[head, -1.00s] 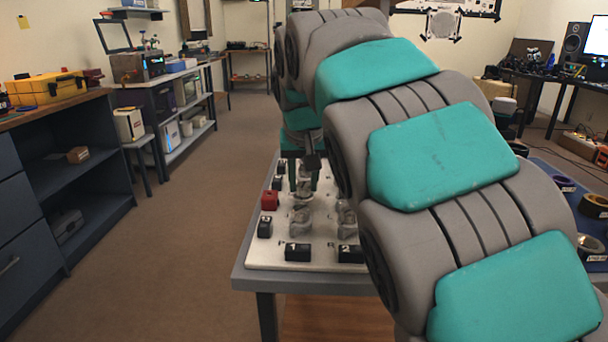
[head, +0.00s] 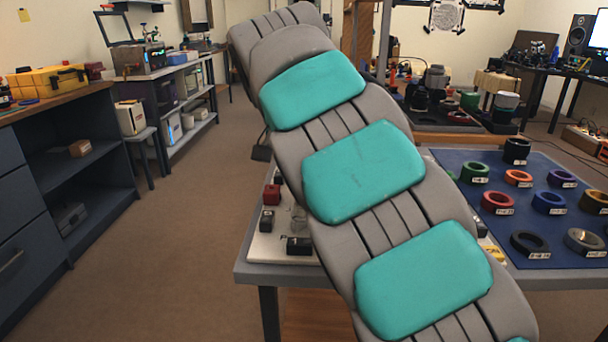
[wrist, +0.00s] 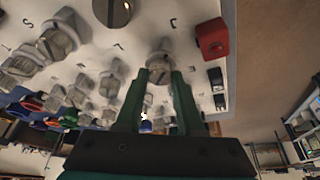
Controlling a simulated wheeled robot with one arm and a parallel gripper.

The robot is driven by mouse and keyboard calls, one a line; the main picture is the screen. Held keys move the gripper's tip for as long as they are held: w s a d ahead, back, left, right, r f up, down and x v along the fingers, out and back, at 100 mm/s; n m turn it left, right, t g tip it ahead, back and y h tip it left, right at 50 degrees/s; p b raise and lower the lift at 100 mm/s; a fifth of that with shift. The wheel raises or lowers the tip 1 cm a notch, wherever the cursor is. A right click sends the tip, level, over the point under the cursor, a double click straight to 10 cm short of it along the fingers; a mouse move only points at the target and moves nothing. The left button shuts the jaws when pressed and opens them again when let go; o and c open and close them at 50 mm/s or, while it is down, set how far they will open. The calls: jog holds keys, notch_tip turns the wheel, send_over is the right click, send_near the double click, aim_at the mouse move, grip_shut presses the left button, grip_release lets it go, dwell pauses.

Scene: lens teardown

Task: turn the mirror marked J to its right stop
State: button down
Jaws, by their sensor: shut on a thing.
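In the wrist view, a small grey, glassy mirror piece (wrist: 160,60) stands on the white board (wrist: 195,12). A dark letter beside it looks like an upside-down J. My gripper (wrist: 160,76) has two green fingers, one on each side of this piece, shut on it. How far the mirror is turned, and where its stops are, I cannot tell. In the head view my arm hides the gripper and most of the board.
Several similar glassy pieces stand close by on the board, left in the wrist view. A red block (wrist: 211,38) and small black blocks (wrist: 216,88) are to the right. In the head view, a blue mat (head: 520,225) with coloured rings lies right of my arm.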

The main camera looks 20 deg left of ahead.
dwell(0.4)
jog(key=c, duration=0.5)
grip_release()
